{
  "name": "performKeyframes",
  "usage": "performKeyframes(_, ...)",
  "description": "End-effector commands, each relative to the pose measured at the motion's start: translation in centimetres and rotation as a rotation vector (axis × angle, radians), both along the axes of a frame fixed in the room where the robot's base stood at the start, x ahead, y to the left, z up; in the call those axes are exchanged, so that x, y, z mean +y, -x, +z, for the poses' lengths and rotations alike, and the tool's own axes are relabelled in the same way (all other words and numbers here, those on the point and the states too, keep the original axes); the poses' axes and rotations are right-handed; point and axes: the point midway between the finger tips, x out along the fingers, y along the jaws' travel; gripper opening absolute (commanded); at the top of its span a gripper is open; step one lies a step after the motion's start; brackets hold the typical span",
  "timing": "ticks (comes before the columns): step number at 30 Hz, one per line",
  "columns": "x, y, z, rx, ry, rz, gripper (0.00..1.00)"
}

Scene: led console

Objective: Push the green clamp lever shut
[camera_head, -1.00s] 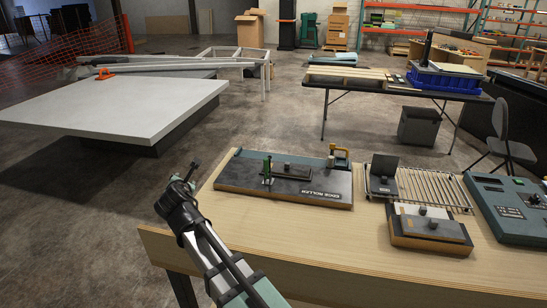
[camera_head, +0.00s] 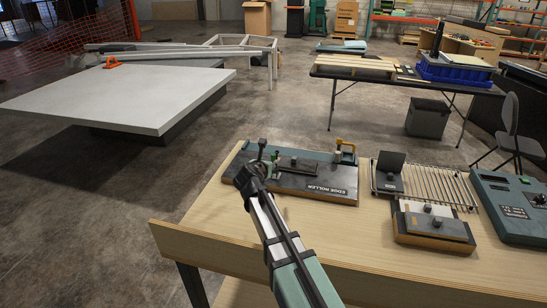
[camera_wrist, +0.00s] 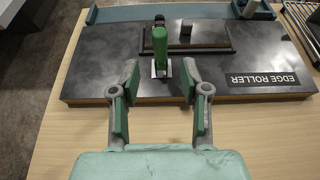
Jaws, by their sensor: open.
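The green clamp lever (camera_wrist: 160,46) stands upright on a small metal base on the dark edge roller board (camera_wrist: 100,62) in the wrist view. In the head view the lever is mostly hidden behind my gripper (camera_head: 262,160), and the board (camera_head: 310,186) lies on the wooden bench. In the wrist view my gripper (camera_wrist: 157,78) is open, with its two fingers apart and nothing between their tips. The lever shows just beyond the fingertips, roughly in line with the gap between them. I cannot tell whether a finger touches it.
A roller rack (camera_head: 440,185), a wooden block with a dark plate (camera_head: 430,228) and a green console (camera_head: 510,205) sit further right. The bench front (camera_head: 220,240) is bare.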

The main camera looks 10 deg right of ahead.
Motion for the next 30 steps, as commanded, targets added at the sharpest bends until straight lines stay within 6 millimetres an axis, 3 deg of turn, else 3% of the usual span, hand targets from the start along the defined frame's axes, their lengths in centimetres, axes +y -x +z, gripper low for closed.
performKeyframes(1, -0.5, -1.3, -0.2, 0.002, 0.0, -0.002, 0.46)
performKeyframes(6, -1.7, -4.0, -1.5, 0.002, -0.001, -0.001, 0.46)
performKeyframes(12, -2.8, -6.3, -2.7, 0.001, 0.0, 0.0, 0.46)
performKeyframes(27, -3.4, -7.3, -3.4, -0.001, -0.002, 0.0, 0.46)
performKeyframes(28, -3.4, -7.3, -3.4, -0.001, -0.002, 0.0, 0.42)
performKeyframes(30, -3.4, -7.3, -3.4, -0.001, -0.002, 0.0, 0.17)
